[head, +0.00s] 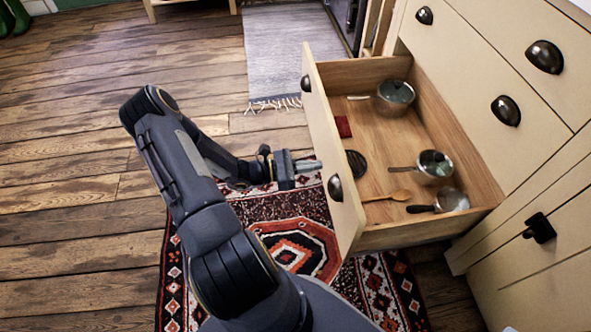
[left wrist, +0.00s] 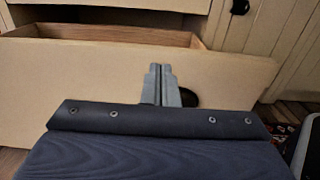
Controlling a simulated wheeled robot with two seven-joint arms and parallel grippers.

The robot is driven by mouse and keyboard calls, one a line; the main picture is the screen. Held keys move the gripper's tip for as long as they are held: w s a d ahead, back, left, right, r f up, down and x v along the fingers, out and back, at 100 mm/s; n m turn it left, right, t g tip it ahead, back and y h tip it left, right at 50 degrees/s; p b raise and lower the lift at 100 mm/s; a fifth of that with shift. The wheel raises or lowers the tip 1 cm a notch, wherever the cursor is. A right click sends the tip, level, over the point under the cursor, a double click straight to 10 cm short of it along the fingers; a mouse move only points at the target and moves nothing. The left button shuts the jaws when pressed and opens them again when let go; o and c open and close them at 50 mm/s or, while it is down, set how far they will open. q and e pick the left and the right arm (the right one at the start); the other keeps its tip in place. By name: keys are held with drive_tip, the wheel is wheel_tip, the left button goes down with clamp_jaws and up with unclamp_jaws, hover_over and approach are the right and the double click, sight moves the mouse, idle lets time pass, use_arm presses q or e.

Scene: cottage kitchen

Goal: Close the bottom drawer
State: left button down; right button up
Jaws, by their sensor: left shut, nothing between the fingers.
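The bottom drawer (head: 321,160) is pulled well out from the cream cabinet, and its inside shows in the head view. Its cream front has two dark cup handles, one near (head: 335,188) and one far (head: 306,84). My left gripper (head: 318,164) is shut and empty, just outside the drawer front, between the two handles. In the left wrist view the gripper (left wrist: 161,85) points at the drawer front (left wrist: 90,85), and a dark handle (left wrist: 189,98) is partly hidden behind the fingers. I cannot tell whether the fingertips touch the front. My right gripper is not in view.
Inside the drawer lie pots (head: 394,94), a small pan (head: 434,164), a wooden spoon (head: 401,195) and a dark round item (head: 357,163). A patterned rug (head: 290,240) and a grey rug (head: 285,45) cover parts of the wooden floor. Floor at left is clear.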

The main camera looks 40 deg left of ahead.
sight(341, 162)
use_arm(q)
drive_tip(key=b+x, duration=0.1)
drive_tip(key=x, duration=0.4)
drive_tip(key=shift+d+b, duration=0.15)
drive_tip(key=shift+b, duration=0.15)
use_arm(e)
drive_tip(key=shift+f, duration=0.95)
use_arm(q)
drive_tip(key=shift+w, duration=0.1)
